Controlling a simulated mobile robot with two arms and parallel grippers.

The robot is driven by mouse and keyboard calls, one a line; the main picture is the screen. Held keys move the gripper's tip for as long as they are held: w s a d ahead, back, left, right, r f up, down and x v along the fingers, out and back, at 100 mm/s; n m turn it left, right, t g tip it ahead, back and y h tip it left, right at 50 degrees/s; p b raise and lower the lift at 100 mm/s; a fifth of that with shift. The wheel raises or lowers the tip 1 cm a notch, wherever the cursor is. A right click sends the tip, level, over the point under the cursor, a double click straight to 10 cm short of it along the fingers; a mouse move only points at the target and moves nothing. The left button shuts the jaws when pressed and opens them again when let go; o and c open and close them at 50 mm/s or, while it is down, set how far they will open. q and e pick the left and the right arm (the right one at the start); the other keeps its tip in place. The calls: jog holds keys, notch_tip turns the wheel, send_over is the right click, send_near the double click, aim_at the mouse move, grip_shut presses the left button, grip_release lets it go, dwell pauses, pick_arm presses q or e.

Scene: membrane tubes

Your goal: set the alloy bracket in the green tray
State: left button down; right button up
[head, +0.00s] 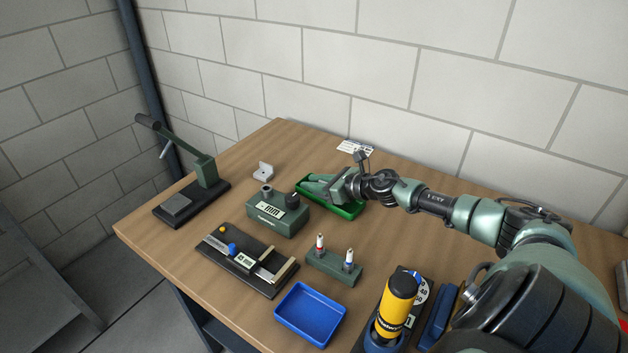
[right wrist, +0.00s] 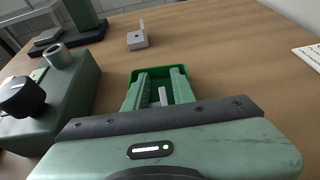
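The alloy bracket (head: 263,171) is a small light-grey L-shaped piece with a hole, standing on the wooden table beyond the green device. It also shows in the right wrist view (right wrist: 137,40), at the top, beyond the tray. The green tray (head: 352,212) lies on the table under my right gripper (head: 312,187), which partly hides it. In the right wrist view the fingers (right wrist: 158,84) are apart over the tray (right wrist: 136,75). A small grey piece (right wrist: 163,96) shows between them, not clearly held; what it is I cannot tell. My left gripper is out of view.
A green device with a knob (head: 276,214) stands left of the tray. A lever press (head: 192,190) is at the far left. A gauge board (head: 246,259), a tube stand (head: 333,267), a blue tray (head: 310,314) and a yellow cylinder (head: 397,302) fill the front.

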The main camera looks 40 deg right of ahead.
jog(key=shift+s+f, duration=0.2)
jog(key=shift+f, duration=0.35)
jog(key=shift+w+d+r+p, duration=0.1)
jog(key=shift+r+p, duration=0.35)
jog(key=shift+w+r+p, duration=0.1)
jog(key=shift+r+p, duration=0.35)
jog(key=shift+p, duration=0.1)
jog(key=shift+s+d+f+b, duration=0.35)
jog(key=shift+s+b, duration=0.15)
jog(key=shift+b, duration=0.05)
jog(key=v, duration=0.3)
jog(key=shift+r, duration=0.25)
jog(key=shift+v, duration=1.05)
jog(key=v, duration=0.2)
jog(key=p+v, duration=0.1)
jog(key=v, duration=0.1)
jog(key=shift+a+r, duration=0.15)
jog(key=shift+r, duration=0.25)
jog(key=shift+p+v, duration=0.3)
jog(key=shift+v, duration=0.45)
